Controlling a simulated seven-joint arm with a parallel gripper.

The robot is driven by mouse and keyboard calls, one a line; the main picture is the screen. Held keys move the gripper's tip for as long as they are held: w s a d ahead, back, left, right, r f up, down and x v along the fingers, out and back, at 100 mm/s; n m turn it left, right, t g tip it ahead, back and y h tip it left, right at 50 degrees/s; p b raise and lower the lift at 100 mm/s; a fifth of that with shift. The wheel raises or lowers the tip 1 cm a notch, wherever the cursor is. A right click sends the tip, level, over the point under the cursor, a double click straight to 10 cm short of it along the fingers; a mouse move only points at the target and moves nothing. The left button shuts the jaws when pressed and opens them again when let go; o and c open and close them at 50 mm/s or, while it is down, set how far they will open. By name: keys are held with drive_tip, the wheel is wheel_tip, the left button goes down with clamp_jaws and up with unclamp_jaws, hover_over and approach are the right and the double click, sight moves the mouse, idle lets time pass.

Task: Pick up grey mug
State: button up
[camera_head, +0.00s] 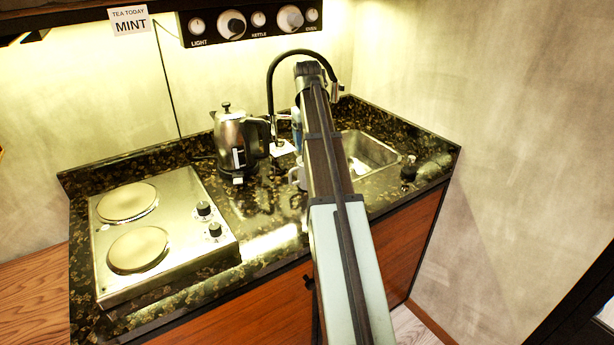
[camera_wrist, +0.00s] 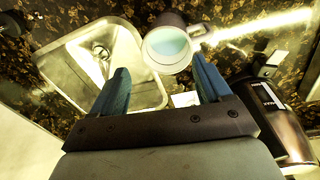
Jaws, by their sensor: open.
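In the wrist view the mug (camera_wrist: 172,20) has a grey-brown outside, a pale rim and a pale bluish inside. It stands on the dark counter beside the sink, with its handle pointing right. My gripper (camera_wrist: 160,64) is open, its two blue fingers spread and empty. The mug shows beyond the fingertips, between their lines, and I see no contact. In the head view my arm hides most of this spot; a small pale piece (camera_head: 297,177) at the arm's left edge may be the mug. One blue finger shows by the arm there.
A steel kettle (camera_head: 231,143) stands left of my arm, and shows at the right in the wrist view (camera_wrist: 287,130). The sink (camera_head: 368,152) is on the right, with a black curved tap (camera_head: 277,70). A two-plate hob (camera_head: 165,228) fills the left. A white card (camera_wrist: 185,99) lies on the counter.

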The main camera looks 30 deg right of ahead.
drive_tip(key=shift+n+y, duration=0.4)
drive_tip(key=shift+n, duration=0.5)
drive_tip(key=a, duration=0.2)
drive_tip(key=w+a, duration=0.1)
drive_tip(key=a, duration=0.2)
drive_tip(key=shift+a, duration=0.15)
drive_tip(key=shift+a+f, duration=0.15)
drive_tip(key=shift+f, duration=0.1)
wheel_tip(320, 180, down, 13)
drive_tip(key=shift+f, duration=0.1)
clamp_jaws()
